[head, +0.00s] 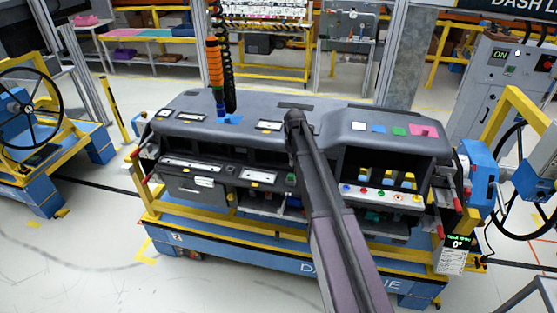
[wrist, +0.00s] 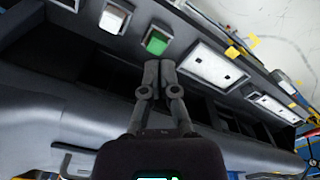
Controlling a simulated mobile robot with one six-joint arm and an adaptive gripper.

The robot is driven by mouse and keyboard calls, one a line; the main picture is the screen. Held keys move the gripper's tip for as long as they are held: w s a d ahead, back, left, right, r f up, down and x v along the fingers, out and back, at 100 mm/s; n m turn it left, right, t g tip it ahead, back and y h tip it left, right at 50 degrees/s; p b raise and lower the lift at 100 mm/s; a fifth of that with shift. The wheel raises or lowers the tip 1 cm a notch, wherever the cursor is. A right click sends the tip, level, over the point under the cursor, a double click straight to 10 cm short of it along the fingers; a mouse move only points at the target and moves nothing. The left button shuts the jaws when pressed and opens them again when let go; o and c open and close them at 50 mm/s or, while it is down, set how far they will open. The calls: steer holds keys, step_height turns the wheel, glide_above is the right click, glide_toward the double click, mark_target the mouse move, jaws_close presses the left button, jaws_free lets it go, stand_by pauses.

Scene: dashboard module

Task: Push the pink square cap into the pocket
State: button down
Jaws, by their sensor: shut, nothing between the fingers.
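The pink square cap (head: 424,131) is at the right end of a row of coloured squares on top of the grey dashboard (head: 230,103) in the head view. It is out of sight in the wrist view. My gripper (wrist: 160,65) is shut and empty, with its fingertips just below a green square (wrist: 157,42) in the wrist picture. I cannot tell whether they touch the panel. In the head view my arm hides most of the gripper and part of the dashboard's middle. I cannot tell which recess is the pocket for the pink cap.
White (head: 359,126), blue (head: 379,128) and green (head: 399,131) squares lie left of the pink cap. A white square (wrist: 115,18) and a pale framed panel (wrist: 215,65) flank my fingers.

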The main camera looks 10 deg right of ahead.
steer(key=shift+s, duration=0.1)
steer(key=s+f+b, duration=0.3)
steer(key=s, duration=0.6)
steer(key=s+a+f+m+b, duration=0.1)
steer(key=s+f+b, duration=0.3)
steer(key=s, duration=0.6)
steer(key=s+f+m+b, duration=0.1)
steer(key=s+f+b, duration=0.2)
steer(key=s, duration=0.7)
steer(key=shift+s+a+f+b, duration=0.15)
steer(key=shift+a+f+b, duration=0.2)
steer(key=shift+f+b, duration=0.05)
